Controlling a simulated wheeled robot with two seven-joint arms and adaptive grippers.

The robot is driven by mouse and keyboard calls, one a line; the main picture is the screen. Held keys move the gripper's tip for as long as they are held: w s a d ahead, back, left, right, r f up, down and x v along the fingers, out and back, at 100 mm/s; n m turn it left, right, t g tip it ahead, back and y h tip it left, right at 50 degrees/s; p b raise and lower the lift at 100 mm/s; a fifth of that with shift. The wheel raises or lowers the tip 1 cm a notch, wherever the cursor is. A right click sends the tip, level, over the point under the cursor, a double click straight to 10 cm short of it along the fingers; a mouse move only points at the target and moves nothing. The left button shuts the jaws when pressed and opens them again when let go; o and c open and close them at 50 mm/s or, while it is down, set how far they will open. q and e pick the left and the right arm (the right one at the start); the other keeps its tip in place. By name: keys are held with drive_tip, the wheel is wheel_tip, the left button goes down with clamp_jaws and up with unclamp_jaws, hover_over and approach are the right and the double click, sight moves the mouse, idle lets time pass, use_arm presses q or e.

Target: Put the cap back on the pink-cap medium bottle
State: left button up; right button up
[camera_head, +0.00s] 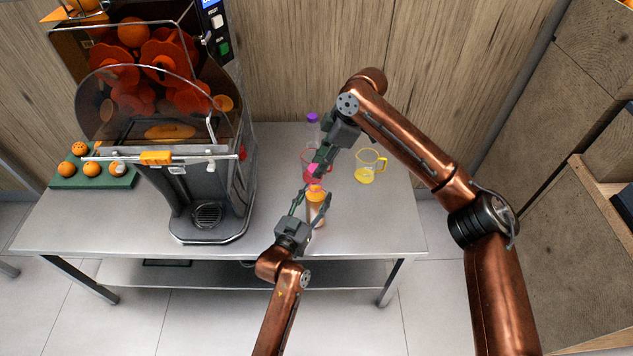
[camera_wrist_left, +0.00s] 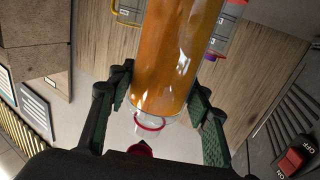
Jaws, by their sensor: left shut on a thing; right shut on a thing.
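The medium bottle (camera_head: 317,208), filled with orange juice, stands roughly upright between the fingers of my left gripper (camera_head: 306,203), which is shut on it. The left wrist view shows the bottle (camera_wrist_left: 178,60) upside down, with its clear neck and a pinkish ring (camera_wrist_left: 150,122) low in the picture. My right gripper (camera_head: 318,165) is shut on the pink cap (camera_head: 313,171) and holds it just above the bottle's mouth. A dark pink piece, likely the cap (camera_wrist_left: 140,148), shows near the neck, apparently apart from it. I cannot tell whether the bottle touches the table.
The steel table (camera_head: 390,225) has free room at its right front. A yellow-rimmed cup (camera_head: 368,168), a red-rimmed cup (camera_head: 307,157) and a purple-capped bottle (camera_head: 312,119) stand behind the bottle. The juicer (camera_head: 208,190) is left, with oranges on a green tray (camera_head: 65,183) beyond.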

sight(316, 183)
drive_tip(key=shift+d+f, duration=0.1)
drive_tip(key=shift+f, duration=1.5)
drive_tip(key=shift+f, duration=0.9)
drive_tip(key=shift+f, duration=0.55)
use_arm(q)
clamp_jaws()
